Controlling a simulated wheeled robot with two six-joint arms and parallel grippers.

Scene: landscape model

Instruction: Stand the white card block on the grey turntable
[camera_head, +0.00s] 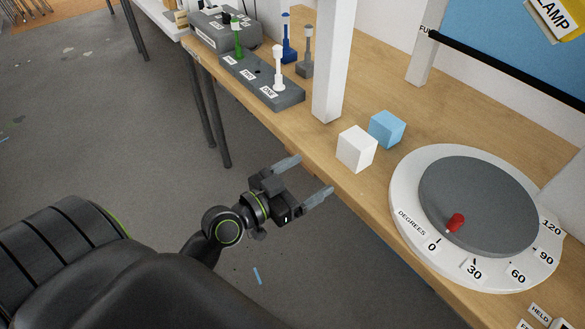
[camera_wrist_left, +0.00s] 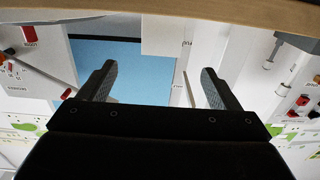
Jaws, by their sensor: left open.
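The white card block (camera_head: 357,148) stands on the wooden bench near its front edge, beside a light blue block (camera_head: 387,129). The grey turntable (camera_head: 485,195) sits to its right, inside a white ring marked in degrees, with a red peg (camera_head: 456,222) near its edge. Nothing else stands on the turntable. My left gripper (camera_head: 314,174) is open and empty at the bench's front edge, to the left of and nearer than the white block, not touching it. Its spread fingers also show in the left wrist view (camera_wrist_left: 158,78), where I cannot make out the block. My right gripper is not in view.
A white post (camera_head: 332,60) rises behind and left of the blocks. A grey rack (camera_head: 262,80) with coloured pegs stands further left, with blue and grey pieces behind it. A second post (camera_head: 425,50) stands at the back. Bench space behind the blocks is clear.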

